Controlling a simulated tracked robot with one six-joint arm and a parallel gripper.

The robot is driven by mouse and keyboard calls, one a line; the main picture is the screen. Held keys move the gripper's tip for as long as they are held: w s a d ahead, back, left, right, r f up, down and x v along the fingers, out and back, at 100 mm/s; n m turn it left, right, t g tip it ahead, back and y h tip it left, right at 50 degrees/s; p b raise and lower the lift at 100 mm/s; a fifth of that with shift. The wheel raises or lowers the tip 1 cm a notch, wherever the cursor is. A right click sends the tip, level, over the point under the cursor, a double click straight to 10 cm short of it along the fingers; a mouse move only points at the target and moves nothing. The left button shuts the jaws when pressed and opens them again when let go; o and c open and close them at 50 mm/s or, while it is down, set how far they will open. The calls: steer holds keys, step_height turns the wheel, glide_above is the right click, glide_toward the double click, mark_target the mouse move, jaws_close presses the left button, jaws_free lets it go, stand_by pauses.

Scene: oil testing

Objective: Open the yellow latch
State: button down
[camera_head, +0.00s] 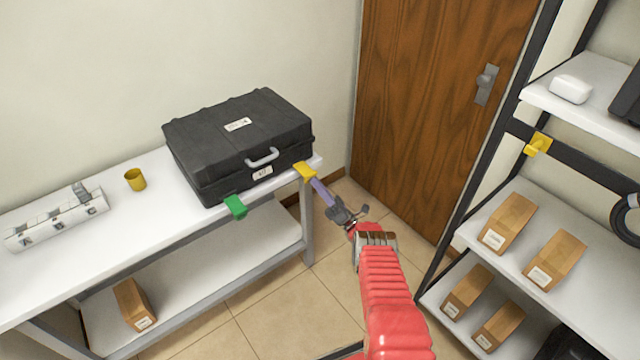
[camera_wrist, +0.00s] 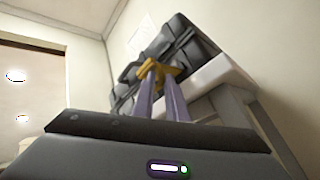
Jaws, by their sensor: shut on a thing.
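The yellow latch (camera_head: 305,171) is on the front of the black case (camera_head: 240,135), at its right end by the table's right edge. The case lies closed on the white table, with a grey handle and a green latch (camera_head: 235,206) at its left end. My gripper (camera_head: 318,186) reaches from the lower right, its purple fingers shut on the yellow latch. In the wrist view the two fingers meet the yellow latch (camera_wrist: 157,68) in front of the case (camera_wrist: 185,45). The fingertips partly hide the latch.
A brown box (camera_head: 134,303) lies on the lower shelf. A shelf rack with several boxes stands at the right. A wooden door (camera_head: 435,90) is behind; tiled floor lies between.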

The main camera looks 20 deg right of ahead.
steer(key=c, duration=1.8)
jaws_free()
steer(key=shift+o, duration=0.2)
